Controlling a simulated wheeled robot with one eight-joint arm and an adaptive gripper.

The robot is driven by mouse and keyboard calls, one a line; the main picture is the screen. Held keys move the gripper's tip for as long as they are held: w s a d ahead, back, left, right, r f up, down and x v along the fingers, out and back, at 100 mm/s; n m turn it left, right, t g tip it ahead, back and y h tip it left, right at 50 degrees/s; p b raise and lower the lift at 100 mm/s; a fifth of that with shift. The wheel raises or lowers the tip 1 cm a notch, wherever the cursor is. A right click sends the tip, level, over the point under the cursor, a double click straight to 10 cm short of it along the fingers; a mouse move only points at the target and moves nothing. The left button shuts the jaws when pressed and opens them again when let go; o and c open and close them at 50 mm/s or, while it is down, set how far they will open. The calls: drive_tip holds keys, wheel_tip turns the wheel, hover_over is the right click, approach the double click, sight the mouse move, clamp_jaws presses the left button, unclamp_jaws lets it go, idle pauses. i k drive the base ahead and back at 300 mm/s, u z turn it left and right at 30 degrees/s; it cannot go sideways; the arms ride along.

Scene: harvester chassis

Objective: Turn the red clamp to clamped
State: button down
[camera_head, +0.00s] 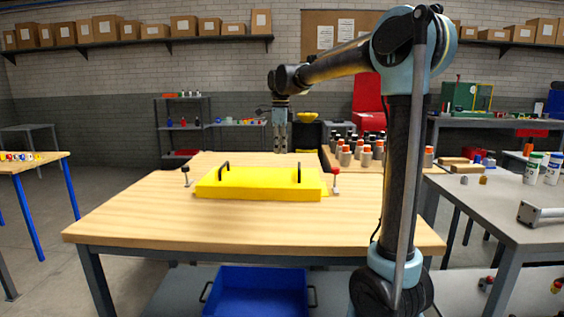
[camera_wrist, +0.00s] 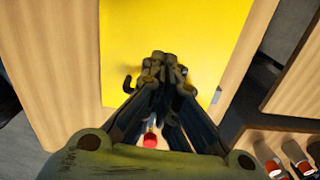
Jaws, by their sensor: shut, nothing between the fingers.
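The red clamp (camera_head: 336,173) has a red knob on a thin upright stem over a pale foot, at the right end of the yellow block (camera_head: 260,185). In the wrist view its red knob (camera_wrist: 150,141) shows low in the picture, partly framed by my finger links. My gripper (camera_head: 280,150) points down above the far side of the yellow block, left of the red clamp and apart from it. Its fingertips (camera_wrist: 168,62) are together and hold nothing. The clamp's lower part is mostly hidden in the wrist view.
The yellow block has two black handles (camera_head: 299,172) on top. A black-knobbed clamp (camera_head: 186,173) stands at its left end. The wooden table (camera_head: 170,225) is clear in front. Several grey bottles with orange or black caps (camera_head: 366,156) stand behind on the right. A blue bin (camera_head: 258,292) sits below.

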sight(336, 171)
drive_tip(key=k, duration=1)
